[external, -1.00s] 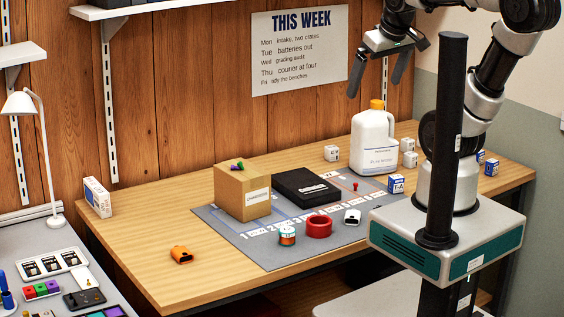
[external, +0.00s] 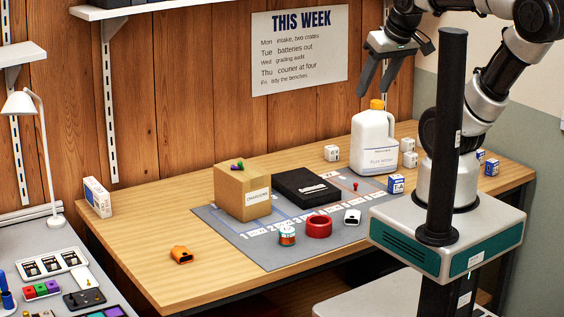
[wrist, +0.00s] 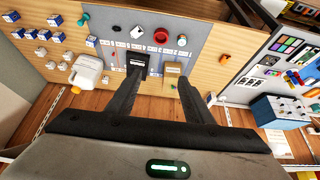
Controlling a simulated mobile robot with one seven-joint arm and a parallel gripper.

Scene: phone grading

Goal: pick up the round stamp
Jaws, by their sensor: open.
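A small teal knob-shaped thing (wrist: 83,20) at the top left of the wrist view, by the mat's edge, looks most like the round stamp, though it is too small to be certain. I cannot make it out in the external view, where my own column and base block part of the table. My gripper (external: 373,92) is open and empty, high above the back of the table near the wall. In the wrist view my gripper's fingers (wrist: 162,78) are spread, far from the teal thing, with nothing between them.
The grey mat (external: 262,254) holds a cardboard box (external: 243,192), a black box (external: 305,187), a red ring (external: 319,227), a small tin (external: 287,236) and a white item (external: 352,217). A white jug (external: 373,145) stands tall behind, near small cartons. An orange item (external: 181,255) lies left.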

